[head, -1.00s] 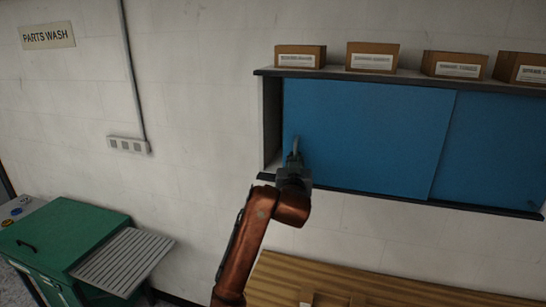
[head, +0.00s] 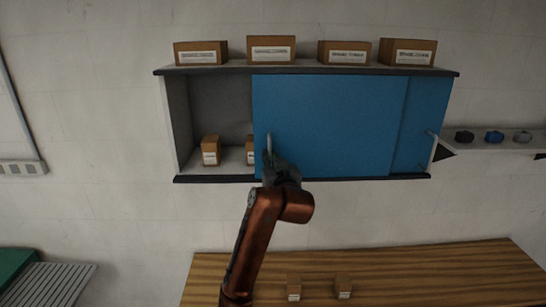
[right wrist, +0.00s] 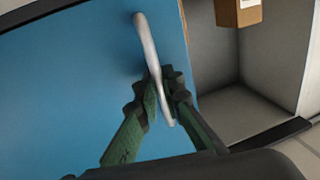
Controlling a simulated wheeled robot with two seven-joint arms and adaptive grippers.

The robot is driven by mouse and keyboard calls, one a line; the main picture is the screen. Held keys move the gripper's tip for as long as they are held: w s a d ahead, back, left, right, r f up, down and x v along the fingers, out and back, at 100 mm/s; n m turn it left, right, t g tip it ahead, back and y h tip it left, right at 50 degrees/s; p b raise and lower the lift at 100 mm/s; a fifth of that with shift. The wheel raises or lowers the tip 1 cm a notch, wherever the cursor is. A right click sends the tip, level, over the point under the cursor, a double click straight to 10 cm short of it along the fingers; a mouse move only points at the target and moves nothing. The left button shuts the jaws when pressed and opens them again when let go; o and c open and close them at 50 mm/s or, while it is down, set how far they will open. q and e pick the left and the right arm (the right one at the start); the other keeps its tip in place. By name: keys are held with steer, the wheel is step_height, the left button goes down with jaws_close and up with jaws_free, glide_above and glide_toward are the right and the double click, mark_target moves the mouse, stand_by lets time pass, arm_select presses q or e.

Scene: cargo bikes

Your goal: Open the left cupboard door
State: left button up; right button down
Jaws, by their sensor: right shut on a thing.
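The left cupboard door (head: 325,125) is a blue sliding panel on a grey wall cupboard (head: 300,70). It stands well right of the cupboard's left end, so the left part of the cupboard is open. The door's pale handle (head: 269,143) is near its left edge. My right gripper (head: 274,163) is shut on this handle. In the right wrist view the green fingers of the gripper (right wrist: 163,93) sit on both sides of the handle (right wrist: 148,42). The right door (head: 425,115) shows only as a strip behind the left door. My left gripper is not in view.
Inside the opening are small cardboard boxes (head: 210,151), one partly hidden by the door. Several boxes (head: 271,49) stand on top. A shelf (head: 500,145) with small round items is at the right. A wooden bench (head: 370,262) lies below.

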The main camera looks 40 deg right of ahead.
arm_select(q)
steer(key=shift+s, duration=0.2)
arm_select(e)
steer(key=shift+d, duration=0.1)
steer(key=c, duration=2.3)
jaws_free()
steer(key=shift+c, duration=0.2)
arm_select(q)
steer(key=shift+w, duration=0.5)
arm_select(e)
steer(key=shift+s, duration=0.1)
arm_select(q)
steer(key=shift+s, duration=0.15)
arm_select(e)
steer(key=v, duration=1.2)
